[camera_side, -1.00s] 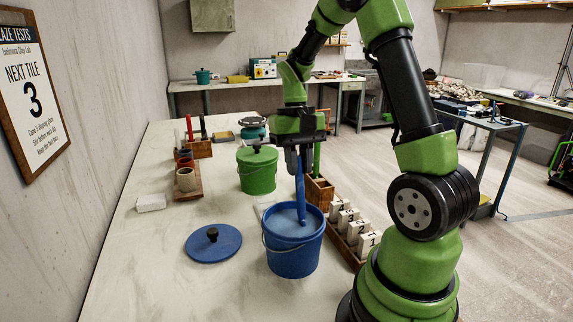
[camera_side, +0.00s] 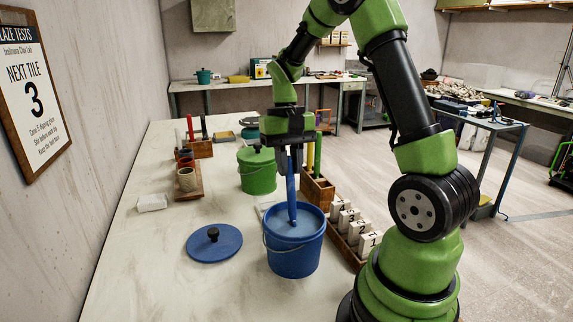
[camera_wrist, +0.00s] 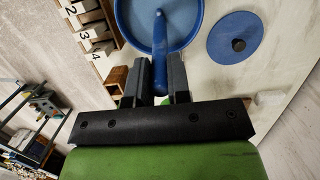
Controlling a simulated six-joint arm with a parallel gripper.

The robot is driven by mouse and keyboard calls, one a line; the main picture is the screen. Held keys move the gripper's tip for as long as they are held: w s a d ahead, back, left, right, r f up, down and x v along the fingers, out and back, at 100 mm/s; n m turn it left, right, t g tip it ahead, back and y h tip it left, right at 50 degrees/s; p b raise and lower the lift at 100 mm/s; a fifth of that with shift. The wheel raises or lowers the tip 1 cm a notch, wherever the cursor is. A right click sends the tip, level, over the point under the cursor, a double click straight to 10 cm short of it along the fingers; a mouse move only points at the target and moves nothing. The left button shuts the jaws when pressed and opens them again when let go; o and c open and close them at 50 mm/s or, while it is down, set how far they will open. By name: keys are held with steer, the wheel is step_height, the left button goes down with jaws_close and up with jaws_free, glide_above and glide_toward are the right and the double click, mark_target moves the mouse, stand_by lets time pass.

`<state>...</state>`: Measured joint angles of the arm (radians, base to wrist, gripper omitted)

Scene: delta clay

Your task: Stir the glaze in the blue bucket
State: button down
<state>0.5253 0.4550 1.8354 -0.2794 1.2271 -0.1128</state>
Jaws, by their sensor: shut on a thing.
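The blue bucket (camera_side: 293,252) stands open on the table and holds pale blue glaze (camera_side: 300,226). It also shows in the wrist view (camera_wrist: 193,45). My gripper (camera_side: 291,168) is above the bucket, shut on a blue stirring stick (camera_side: 291,196). In the wrist view the stick (camera_wrist: 160,50) runs from between my fingers (camera_wrist: 161,80) into the bucket. The stick's tip is hidden in the glaze.
The blue lid (camera_side: 214,243) lies left of the bucket. A closed green bucket (camera_side: 257,172) stands behind it. A wooden rack of numbered tiles (camera_side: 352,228) and a wooden holder (camera_side: 318,191) are close on the right. A white block (camera_side: 152,203) lies at left.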

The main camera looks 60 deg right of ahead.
steer(key=shift+w+d, duration=0.15)
steer(key=shift+w+r, duration=0.1)
steer(key=shift+r, duration=0.2)
step_height(320, 180, up, 9)
steer(key=w+d, duration=0.1)
steer(key=shift+w+d+r, duration=0.15)
steer(key=shift+d, duration=0.05)
stand_by(0.7)
stand_by(0.7)
step_height(320, 180, up, 4)
stand_by(0.5)
steer(key=shift+d, duration=0.1)
stand_by(0.9)
